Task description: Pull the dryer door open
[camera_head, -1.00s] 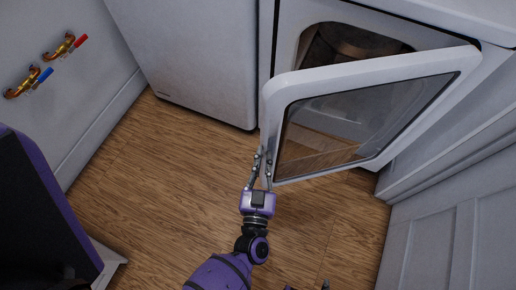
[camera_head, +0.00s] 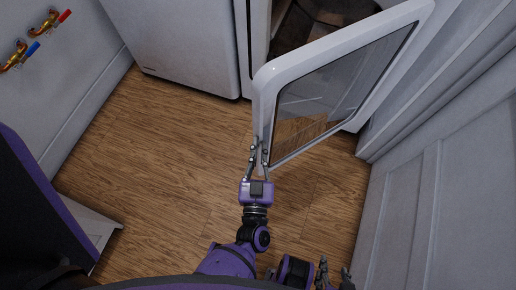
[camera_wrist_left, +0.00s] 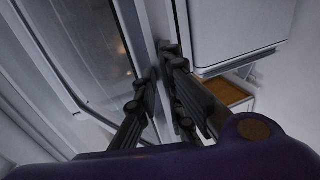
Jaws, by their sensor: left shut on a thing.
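The dryer door (camera_head: 262,88) is white with a dark glass pane, and it stands wide open, swung out from the dryer (camera_head: 257,45) on its right-hand side. My left gripper (camera_head: 258,158) is shut on the free left edge of the door, near its lower corner. In the left wrist view the fingers (camera_wrist_left: 162,75) pinch the door's edge (camera_wrist_left: 140,45), with the glass to the left. The drum opening (camera_head: 318,22) shows behind the door. My right gripper (camera_head: 334,276) shows at the bottom edge, empty, with its fingers apart.
A white washer (camera_head: 175,45) stands left of the dryer. A panelled wall (camera_head: 430,200) is close on the right. Red and blue valve taps (camera_head: 35,40) are on the left wall. The wooden floor (camera_head: 150,170) is clear in the middle.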

